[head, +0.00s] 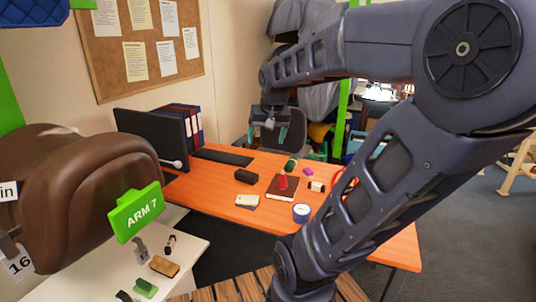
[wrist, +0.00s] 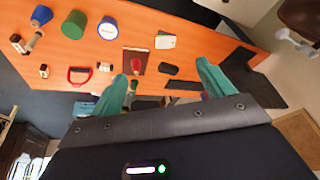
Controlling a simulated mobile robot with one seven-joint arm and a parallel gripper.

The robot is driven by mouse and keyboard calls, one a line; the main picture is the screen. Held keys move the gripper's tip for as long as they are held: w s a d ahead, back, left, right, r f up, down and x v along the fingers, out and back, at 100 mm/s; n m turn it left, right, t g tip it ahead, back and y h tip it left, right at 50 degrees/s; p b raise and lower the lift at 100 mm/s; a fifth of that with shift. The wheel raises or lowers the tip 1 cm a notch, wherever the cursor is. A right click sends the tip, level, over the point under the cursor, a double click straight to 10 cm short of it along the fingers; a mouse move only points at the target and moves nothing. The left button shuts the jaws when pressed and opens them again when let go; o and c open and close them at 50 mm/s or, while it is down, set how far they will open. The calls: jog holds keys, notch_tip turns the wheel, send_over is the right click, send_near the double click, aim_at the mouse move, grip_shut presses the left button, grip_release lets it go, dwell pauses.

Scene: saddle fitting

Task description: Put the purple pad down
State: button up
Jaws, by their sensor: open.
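A small purple pad (head: 308,171) lies on the orange desk (head: 215,195) near its far edge, beside a green roll (head: 290,164). I cannot pick it out in the wrist view. My gripper (head: 270,121) hangs above the far side of the desk, to the left of the pad and apart from it. In the wrist view my gripper (wrist: 162,70) has its two teal fingers spread wide, and nothing shows held between them.
A brown book (head: 273,193) with a red cone (head: 283,182), a dark block (head: 246,176), pale cards (head: 247,201) and a blue-and-white roll (head: 301,212) lie on the desk. A monitor (head: 150,135) stands left. The desk's near left is bare.

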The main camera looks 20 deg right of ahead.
jog(key=s+a+f+n, duration=0.2)
jog(key=s+a, duration=0.1)
jog(key=s, duration=0.5)
jog(key=shift+n, duration=0.3)
jog(key=shift+o, duration=0.4)
